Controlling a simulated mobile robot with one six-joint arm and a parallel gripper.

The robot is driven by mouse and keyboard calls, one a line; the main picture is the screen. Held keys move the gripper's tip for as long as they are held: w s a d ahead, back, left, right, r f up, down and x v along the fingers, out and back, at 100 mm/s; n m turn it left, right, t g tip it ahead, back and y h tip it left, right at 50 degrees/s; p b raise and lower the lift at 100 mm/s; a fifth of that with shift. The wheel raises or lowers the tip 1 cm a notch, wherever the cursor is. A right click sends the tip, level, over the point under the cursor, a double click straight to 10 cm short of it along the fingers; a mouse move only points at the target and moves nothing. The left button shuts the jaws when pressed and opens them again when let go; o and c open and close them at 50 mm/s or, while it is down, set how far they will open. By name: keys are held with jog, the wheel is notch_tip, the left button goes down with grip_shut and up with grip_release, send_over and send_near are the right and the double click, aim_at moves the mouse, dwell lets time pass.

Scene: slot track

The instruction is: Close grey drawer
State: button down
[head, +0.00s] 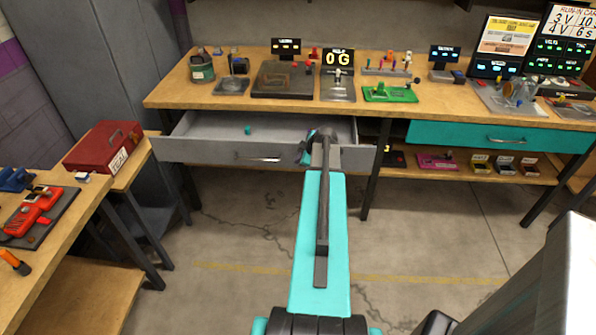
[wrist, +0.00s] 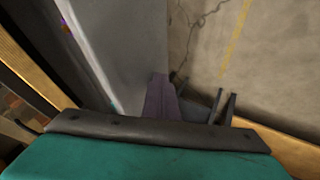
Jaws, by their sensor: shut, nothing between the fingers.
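The grey drawer (head: 215,151) is pulled out below the wooden workbench in the head view, its inside visible from above. A bar handle (head: 258,158) is on its front, and a small teal item (head: 248,130) lies inside. My gripper (head: 310,146) is at the right part of the drawer front, right of the handle, partly hidden by my own arm. In the wrist view, my shut, empty fingers (wrist: 160,97) are beside a grey panel (wrist: 125,45), likely the drawer front. I cannot tell whether they touch it.
The workbench top (head: 215,103) above holds several gadgets. A closed teal drawer (head: 480,135) is to the right. A red toolbox (head: 103,147) stands on a side bench at left. Bare concrete floor (head: 240,230) lies in front of the drawer.

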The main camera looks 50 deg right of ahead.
jog(key=b, duration=0.6)
send_over(303, 138)
jog(key=a, duration=0.1)
jog(key=shift+s+a+f, duration=0.1)
jog(key=shift+s+a, duration=0.1)
jog(key=shift+s, duration=0.2)
jog(key=shift+w+d, duration=0.35)
jog(key=shift+d, duration=0.25)
jog(key=shift+r, duration=0.2)
jog(key=shift+d, duration=0.15)
jog(key=shift+s+a+b, duration=0.2)
jog(key=shift+a+b, duration=0.25)
jog(key=shift+a, duration=0.3)
jog(key=s+a, duration=0.1)
jog(key=a, duration=0.1)
jog(key=shift+s+a+f+b, duration=0.1)
jog(key=shift+s+a+b, duration=0.25)
jog(key=shift+s+a, duration=0.05)
jog(key=v, duration=1)
jog(key=shift+d+b, duration=0.25)
jog(key=shift+b, duration=0.15)
